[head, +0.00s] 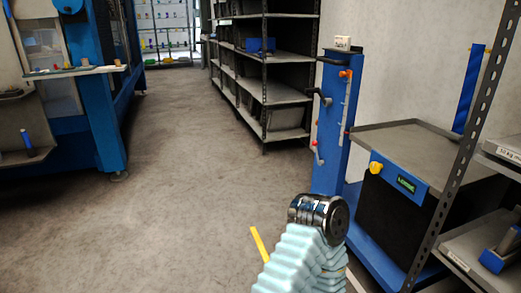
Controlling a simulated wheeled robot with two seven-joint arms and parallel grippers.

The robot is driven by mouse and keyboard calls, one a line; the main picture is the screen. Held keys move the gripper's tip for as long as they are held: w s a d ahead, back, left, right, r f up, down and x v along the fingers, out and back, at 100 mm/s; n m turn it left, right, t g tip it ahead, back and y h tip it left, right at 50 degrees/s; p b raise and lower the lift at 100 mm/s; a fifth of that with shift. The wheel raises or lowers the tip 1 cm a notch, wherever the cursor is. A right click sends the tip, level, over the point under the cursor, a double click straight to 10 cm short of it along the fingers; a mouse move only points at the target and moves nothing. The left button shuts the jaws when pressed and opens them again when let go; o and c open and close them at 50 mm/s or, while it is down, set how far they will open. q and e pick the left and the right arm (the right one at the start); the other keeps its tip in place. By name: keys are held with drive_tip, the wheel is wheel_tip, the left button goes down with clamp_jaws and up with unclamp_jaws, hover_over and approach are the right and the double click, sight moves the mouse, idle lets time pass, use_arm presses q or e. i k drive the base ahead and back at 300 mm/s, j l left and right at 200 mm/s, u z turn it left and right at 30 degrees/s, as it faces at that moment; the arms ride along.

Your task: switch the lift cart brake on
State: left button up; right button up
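The lift cart stands at the right, with a blue column (328,120), a grey top tray (400,136) and a blue base (378,255). On the column are a black handle (319,96), an orange knob (346,74) and a lever with a red end (317,152). A yellow knob (376,168) sits beside a small lit green display (406,184) on the cart's front. I cannot tell which part is the brake or how it is set. Part of my arm, with pale blue bellows and a dark metal joint, hides the column's foot. Neither gripper shows.
A dark metal shelf rack (265,92) stands behind the cart. A rack upright (464,150) and shelves with bins cross in front of the cart at right. A blue machine (100,115) stands at left. The grey floor (180,190) between is clear.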

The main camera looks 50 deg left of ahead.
sight(315, 143)
drive_tip(key=u, duration=1.35)
drive_tip(key=i+j, duration=0.55)
drive_tip(key=i+j+z, duration=0.15)
drive_tip(key=i+j, duration=0.95)
drive_tip(key=i+j+z, duration=0.15)
drive_tip(key=i+j, duration=0.85)
drive_tip(key=j, duration=0.25)
